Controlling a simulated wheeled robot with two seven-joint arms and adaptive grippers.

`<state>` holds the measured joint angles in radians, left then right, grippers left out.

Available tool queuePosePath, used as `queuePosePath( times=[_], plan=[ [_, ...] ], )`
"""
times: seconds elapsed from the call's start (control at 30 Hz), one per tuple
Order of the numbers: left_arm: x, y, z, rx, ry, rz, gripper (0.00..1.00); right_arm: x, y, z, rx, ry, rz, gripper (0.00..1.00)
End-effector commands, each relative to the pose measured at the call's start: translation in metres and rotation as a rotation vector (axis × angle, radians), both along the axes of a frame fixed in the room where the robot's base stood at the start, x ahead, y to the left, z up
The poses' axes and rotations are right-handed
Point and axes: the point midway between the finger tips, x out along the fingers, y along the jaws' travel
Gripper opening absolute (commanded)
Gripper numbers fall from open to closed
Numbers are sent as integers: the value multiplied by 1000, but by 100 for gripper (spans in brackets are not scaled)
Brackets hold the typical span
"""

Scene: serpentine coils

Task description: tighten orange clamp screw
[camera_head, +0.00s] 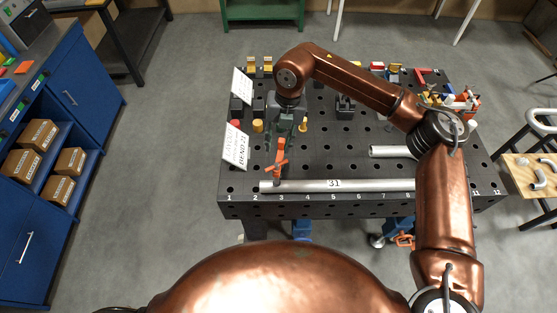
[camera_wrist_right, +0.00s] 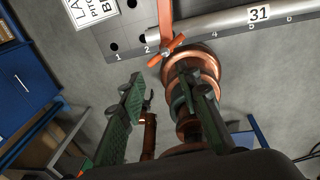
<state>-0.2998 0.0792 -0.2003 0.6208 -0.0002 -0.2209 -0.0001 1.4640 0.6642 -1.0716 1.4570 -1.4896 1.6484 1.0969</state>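An orange clamp (camera_head: 277,162) stands at the left front of the dark perforated table, over the left end of a grey tube (camera_head: 300,186) marked 31. In the right wrist view the clamp's crossed orange screw handle (camera_wrist_right: 167,49) lies just beyond my fingertips. My right gripper (camera_head: 284,138) reaches down from above, behind the clamp in the head view. Its two green-grey fingers (camera_wrist_right: 160,82) are apart, with nothing seen held between them. Whether a finger touches the handle I cannot tell. My left gripper is not in view.
Two white signs (camera_head: 236,147) stand at the table's left edge, close to my gripper. Yellow and dark fixtures (camera_head: 258,126) stand nearby. A shorter tube (camera_head: 390,152) lies at right under my arm. Many coloured parts crowd the back right. A blue cabinet (camera_head: 70,85) stands left.

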Motion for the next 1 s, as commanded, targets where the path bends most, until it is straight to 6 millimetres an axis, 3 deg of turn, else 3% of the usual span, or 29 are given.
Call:
queuePosePath(
  times=[0.6,0.8,1.0],
  plan=[
    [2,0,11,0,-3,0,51,6,-23,-29,273,-315,1422,31],
    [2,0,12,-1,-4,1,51,8,-28,-33,298,-413,1678,31],
    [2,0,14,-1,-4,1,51,7,-27,-41,303,-436,1742,31]
  ],
)
